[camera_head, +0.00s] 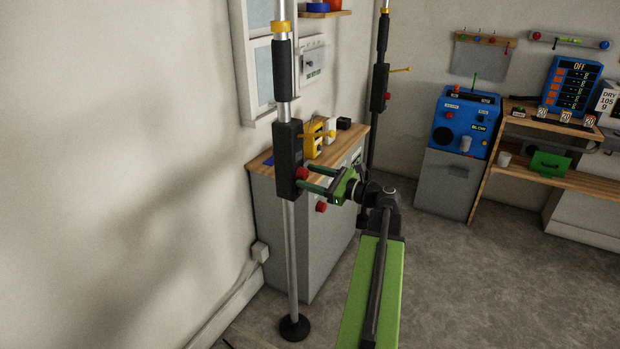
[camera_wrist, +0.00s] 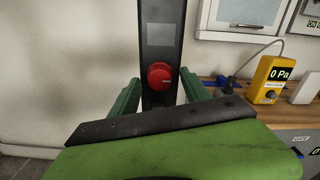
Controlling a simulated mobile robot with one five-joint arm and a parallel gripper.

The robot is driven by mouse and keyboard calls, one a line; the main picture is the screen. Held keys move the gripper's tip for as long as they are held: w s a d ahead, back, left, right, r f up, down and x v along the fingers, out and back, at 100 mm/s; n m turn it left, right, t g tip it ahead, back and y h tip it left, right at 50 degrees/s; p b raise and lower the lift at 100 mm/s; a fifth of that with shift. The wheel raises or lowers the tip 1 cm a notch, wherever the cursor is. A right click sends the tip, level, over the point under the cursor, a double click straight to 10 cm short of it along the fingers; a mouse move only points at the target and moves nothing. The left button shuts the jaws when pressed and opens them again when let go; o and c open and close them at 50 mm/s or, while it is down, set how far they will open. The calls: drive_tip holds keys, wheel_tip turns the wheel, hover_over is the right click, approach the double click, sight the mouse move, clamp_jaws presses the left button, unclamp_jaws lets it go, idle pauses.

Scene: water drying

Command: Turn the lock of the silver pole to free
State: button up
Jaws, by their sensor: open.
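The silver pole (camera_head: 291,245) stands upright at the left on a round black foot. A black housing (camera_head: 288,160) sits around it. A round red knob (camera_head: 303,173) is on the housing's lower part; in the wrist view the red knob (camera_wrist: 160,76) is below a grey panel. In the wrist view my gripper (camera_wrist: 160,92) has one finger on each side of the knob. Contact cannot be told.
A dark pole (camera_head: 378,110) with a similar housing stands behind. A grey cabinet (camera_head: 325,250) with a wooden top is behind the silver pole, carrying a yellow meter (camera_wrist: 269,80). A blue machine (camera_head: 465,122) and wooden bench are at right. The floor at right is clear.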

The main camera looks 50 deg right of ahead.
drive_tip(key=shift+c, duration=0.2)
clamp_jaws()
drive_tip(key=shift+a, duration=0.15)
